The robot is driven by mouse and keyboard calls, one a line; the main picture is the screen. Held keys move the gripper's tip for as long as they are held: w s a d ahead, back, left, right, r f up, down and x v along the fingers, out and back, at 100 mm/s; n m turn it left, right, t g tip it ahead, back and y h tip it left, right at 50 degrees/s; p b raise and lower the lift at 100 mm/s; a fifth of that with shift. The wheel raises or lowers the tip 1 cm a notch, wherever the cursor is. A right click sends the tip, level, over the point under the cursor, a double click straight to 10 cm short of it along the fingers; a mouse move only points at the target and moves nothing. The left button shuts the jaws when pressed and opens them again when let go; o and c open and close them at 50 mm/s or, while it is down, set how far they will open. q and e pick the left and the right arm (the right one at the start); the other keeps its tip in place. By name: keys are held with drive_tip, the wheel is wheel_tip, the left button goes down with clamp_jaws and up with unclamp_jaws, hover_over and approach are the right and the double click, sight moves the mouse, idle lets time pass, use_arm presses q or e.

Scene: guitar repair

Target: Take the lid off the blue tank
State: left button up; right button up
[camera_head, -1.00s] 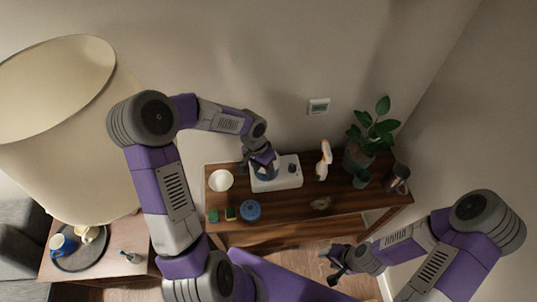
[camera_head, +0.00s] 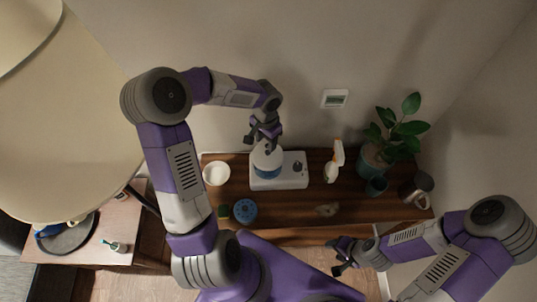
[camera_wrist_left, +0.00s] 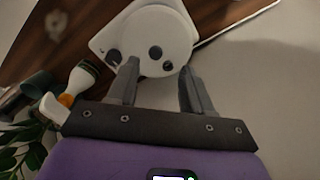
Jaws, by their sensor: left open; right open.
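The blue tank (camera_head: 268,173) sits at the left end of a white appliance (camera_head: 292,177) on the wooden table. A round white lid (camera_head: 265,158) covers its top, with a small dark knob near the lid's far side. My left gripper (camera_head: 259,143) is open and empty just above the lid's far edge; I cannot tell whether it touches. In the left wrist view the open fingers (camera_wrist_left: 162,80) point towards the lid (camera_wrist_left: 150,35) and its dark knob lies between and beyond the tips. My right gripper (camera_head: 335,258) is open and empty in front of the table.
A white bowl (camera_head: 216,173), green sponge (camera_head: 224,211) and blue round object (camera_head: 244,210) are left and in front. A spray bottle (camera_head: 334,163), potted plant (camera_head: 392,138), dark cup (camera_head: 376,186) and metal jug (camera_head: 417,188) stand right. The wall is close behind.

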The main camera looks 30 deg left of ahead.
sight(268, 154)
use_arm(q)
drive_tip(key=f, duration=0.5)
drive_tip(key=shift+d+f, duration=0.25)
drive_tip(key=shift+d, duration=0.05)
clamp_jaws()
